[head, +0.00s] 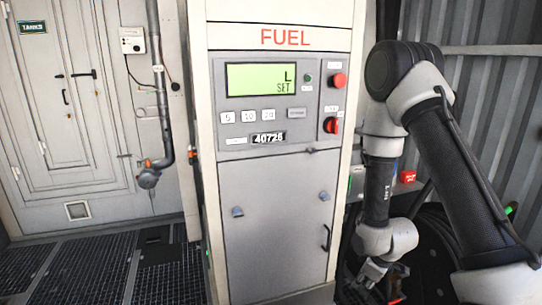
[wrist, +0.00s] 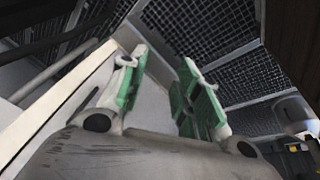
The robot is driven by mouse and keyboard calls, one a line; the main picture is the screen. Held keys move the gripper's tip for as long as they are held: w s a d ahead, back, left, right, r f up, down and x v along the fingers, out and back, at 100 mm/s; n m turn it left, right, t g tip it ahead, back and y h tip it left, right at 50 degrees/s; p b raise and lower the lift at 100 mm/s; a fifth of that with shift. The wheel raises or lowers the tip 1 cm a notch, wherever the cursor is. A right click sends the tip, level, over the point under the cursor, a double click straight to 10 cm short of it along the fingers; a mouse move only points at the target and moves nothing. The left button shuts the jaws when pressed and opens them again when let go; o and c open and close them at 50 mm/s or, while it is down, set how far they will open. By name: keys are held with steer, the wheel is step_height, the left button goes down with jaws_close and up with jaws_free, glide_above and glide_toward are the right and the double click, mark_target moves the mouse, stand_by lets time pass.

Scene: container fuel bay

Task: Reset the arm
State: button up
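My arm hangs in the right part of the head view, bent at the elbow with its forearm pointing down. My gripper (head: 372,280) is low, beside the lower right edge of the fuel dispenser (head: 275,215). In the wrist view my gripper (wrist: 162,72) has its two green-padded fingers standing apart, with nothing seen between them. Floor grating and a pale panel show beyond the fingers.
A dark coiled hose (head: 432,255) lies behind my arm at the right. A corrugated wall (head: 490,85) is behind it. A pipe with a valve (head: 148,178) and a closed door (head: 62,100) are at the left.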

steer(key=s+d+r+m, duration=0.2)
steer(key=s+r, duration=0.4)
steer(key=r, duration=0.6)
steer(key=s+d+r+m, duration=0.3)
steer(key=s+r, duration=0.4)
steer(key=r, duration=0.6)
steer(key=s+d+r+m+t+h, duration=0.1)
steer(key=s+r+m, duration=0.3)
steer(key=r, duration=0.9)
steer(key=shift+s+d+r+m, duration=0.35)
steer(key=shift+s+d, duration=0.3)
steer(key=shift+s, duration=0.55)
steer(key=shift+f, duration=0.1)
